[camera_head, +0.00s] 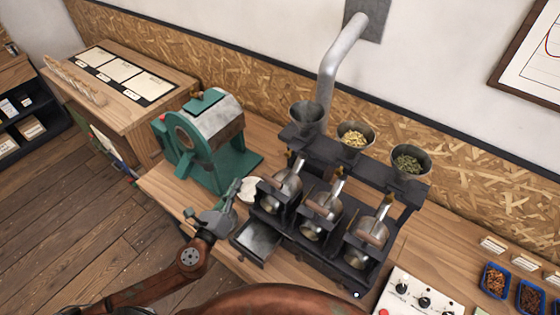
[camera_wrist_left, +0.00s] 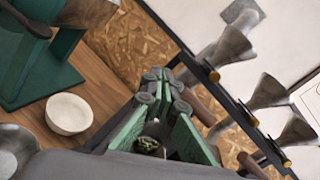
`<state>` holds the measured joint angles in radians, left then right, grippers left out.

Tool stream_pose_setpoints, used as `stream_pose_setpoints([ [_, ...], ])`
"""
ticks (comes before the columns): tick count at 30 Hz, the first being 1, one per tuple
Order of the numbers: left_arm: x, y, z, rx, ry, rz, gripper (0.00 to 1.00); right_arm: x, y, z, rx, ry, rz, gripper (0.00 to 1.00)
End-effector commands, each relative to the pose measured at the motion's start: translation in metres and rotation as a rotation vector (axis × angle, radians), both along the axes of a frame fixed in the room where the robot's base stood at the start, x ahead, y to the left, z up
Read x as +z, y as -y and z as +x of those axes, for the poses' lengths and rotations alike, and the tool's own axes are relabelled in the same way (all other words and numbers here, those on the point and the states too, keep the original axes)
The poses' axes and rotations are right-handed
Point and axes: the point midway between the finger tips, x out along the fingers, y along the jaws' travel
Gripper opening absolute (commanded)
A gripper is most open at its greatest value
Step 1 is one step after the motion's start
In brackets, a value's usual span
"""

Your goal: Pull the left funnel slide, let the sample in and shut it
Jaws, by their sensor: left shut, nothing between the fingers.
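The left funnel (camera_head: 306,116) is a grey metal cone that looks empty inside; it also shows in the left wrist view (camera_wrist_left: 231,47). Its slide has a brass knob (camera_head: 299,163), which also shows in the wrist view (camera_wrist_left: 210,73). My left gripper (camera_head: 237,185) is shut and empty, left of the left roaster drum (camera_head: 286,180) and apart from the knob. In the wrist view, its fingertips (camera_wrist_left: 160,76) meet left of the knob. Greenish beans (camera_wrist_left: 150,146) show in a dark round opening between the finger bases. My right gripper is out of view.
The middle funnel (camera_head: 355,134) holds yellowish beans, the right funnel (camera_head: 410,161) greenish ones. A tray (camera_head: 259,240) sticks out below the left drum. A green machine (camera_head: 212,140) and a white bowl (camera_head: 249,189) stand left. A control box (camera_head: 420,298) is front right.

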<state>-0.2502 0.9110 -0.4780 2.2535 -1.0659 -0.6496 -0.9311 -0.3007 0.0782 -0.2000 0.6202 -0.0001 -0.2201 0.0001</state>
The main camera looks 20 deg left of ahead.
Motion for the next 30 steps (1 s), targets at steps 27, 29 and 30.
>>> stream_pose_setpoints([
  [27,0.042,0.107,0.065,-0.252,0.173,0.486,0.0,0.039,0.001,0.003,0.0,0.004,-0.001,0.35],
  [29,0.042,0.11,0.074,-0.251,0.173,0.487,0.0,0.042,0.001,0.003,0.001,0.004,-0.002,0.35],
  [30,0.042,0.112,0.08,-0.252,0.172,0.487,0.0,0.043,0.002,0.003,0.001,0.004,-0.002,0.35],
])
